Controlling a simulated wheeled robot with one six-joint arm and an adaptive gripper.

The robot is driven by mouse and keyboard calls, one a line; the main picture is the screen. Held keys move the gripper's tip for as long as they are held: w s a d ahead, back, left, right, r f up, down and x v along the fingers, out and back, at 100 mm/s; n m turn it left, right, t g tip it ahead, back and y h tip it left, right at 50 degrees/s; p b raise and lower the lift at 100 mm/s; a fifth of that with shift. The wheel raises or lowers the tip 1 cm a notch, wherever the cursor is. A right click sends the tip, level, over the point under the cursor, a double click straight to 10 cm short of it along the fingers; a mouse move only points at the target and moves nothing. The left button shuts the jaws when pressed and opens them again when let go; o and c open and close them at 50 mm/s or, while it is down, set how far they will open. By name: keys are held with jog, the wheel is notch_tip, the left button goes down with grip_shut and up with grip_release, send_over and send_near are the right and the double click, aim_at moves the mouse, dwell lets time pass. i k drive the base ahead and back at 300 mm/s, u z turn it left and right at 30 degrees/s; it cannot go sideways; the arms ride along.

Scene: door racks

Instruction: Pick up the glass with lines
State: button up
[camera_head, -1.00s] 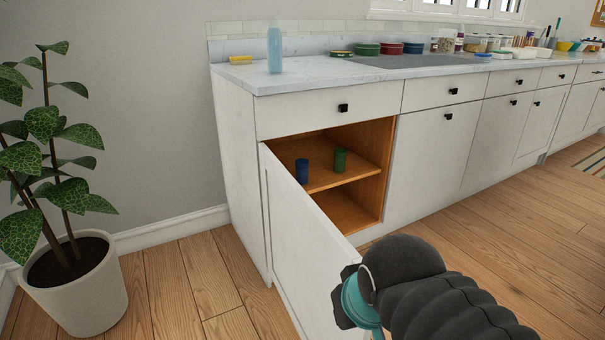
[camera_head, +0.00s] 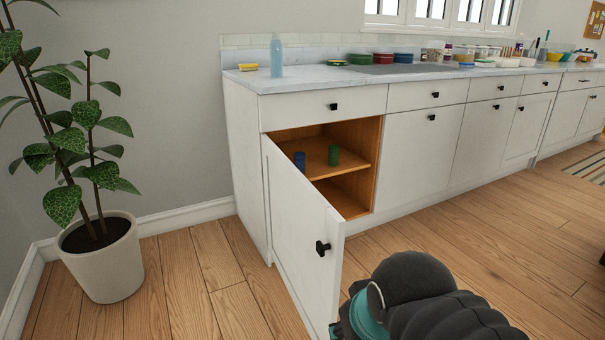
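A blue glass (camera_head: 299,161) stands upright on the upper shelf inside the open cabinet, close to the door's edge. A green glass (camera_head: 334,155) stands to its right on the same shelf. Both are small here, and I cannot make out which has lines. The lower part of the blue glass is partly covered by the door. My arm, dark grey with a teal band, shows at the bottom of the view, in front of the cabinet. My gripper's fingers are not visible.
The white cabinet door (camera_head: 301,235) with a black knob (camera_head: 322,248) stands open toward me. A potted plant (camera_head: 102,262) stands at the left. The countertop (camera_head: 310,77) holds a blue bottle (camera_head: 276,56) and several containers.

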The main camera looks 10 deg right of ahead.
aim_at(300, 158)
jog(key=u, duration=1.2)
jog(key=i, duration=1.75)
jog(key=z, duration=0.7)
jog(key=i, duration=1)
jog(key=z, duration=1)
